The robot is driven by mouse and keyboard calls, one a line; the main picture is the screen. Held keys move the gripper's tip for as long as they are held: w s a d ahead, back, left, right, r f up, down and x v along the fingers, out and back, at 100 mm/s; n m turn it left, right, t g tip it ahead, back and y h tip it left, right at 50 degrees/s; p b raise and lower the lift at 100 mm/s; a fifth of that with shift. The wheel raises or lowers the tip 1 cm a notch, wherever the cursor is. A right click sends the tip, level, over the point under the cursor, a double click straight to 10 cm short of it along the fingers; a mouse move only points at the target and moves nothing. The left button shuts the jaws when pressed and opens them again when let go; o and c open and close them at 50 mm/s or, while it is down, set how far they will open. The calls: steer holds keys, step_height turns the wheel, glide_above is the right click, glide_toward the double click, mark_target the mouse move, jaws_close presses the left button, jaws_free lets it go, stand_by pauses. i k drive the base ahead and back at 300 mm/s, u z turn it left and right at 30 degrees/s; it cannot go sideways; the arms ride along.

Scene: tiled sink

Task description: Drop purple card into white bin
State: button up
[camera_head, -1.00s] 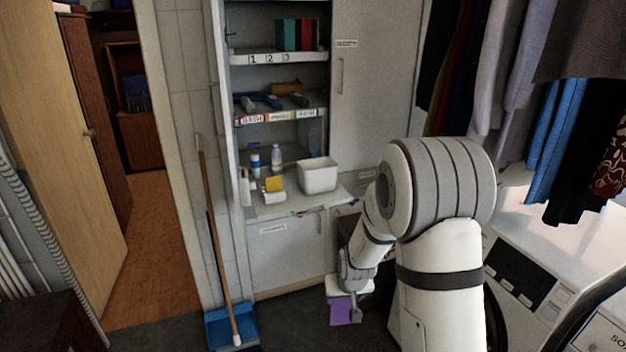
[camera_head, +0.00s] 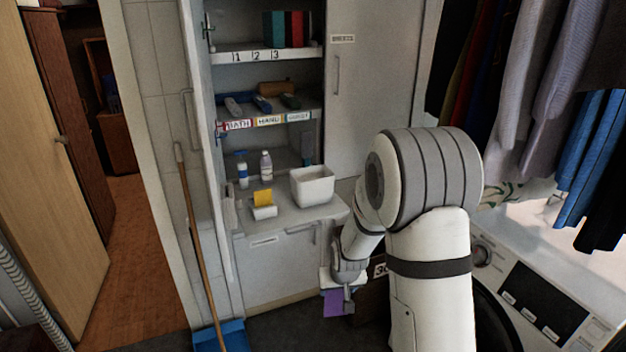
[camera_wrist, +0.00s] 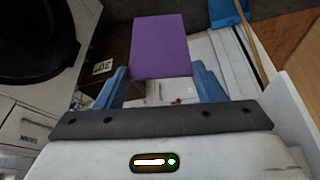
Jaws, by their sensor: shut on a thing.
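The purple card (camera_head: 334,303) hangs from my gripper (camera_head: 347,297), low in front of the cabinet. In the wrist view the card (camera_wrist: 160,45) extends beyond the blue fingertips of my gripper (camera_wrist: 163,76), which is shut on it. The white bin (camera_head: 312,188) stands upright on the cabinet's counter, above and to the left of my gripper. The card is well apart from the bin. The bin's inside is mostly hidden.
On the counter (camera_head: 285,222) left of the bin are a yellow card in a white holder (camera_head: 264,205) and two bottles (camera_head: 266,166). Shelves rise above. A washing machine (camera_head: 540,300) is at right, a broom (camera_head: 195,240) at left. A dark box (camera_wrist: 105,68) is near the card.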

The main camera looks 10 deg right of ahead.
mark_target(316, 198)
steer(key=i, duration=1.1)
steer(key=u, duration=0.1)
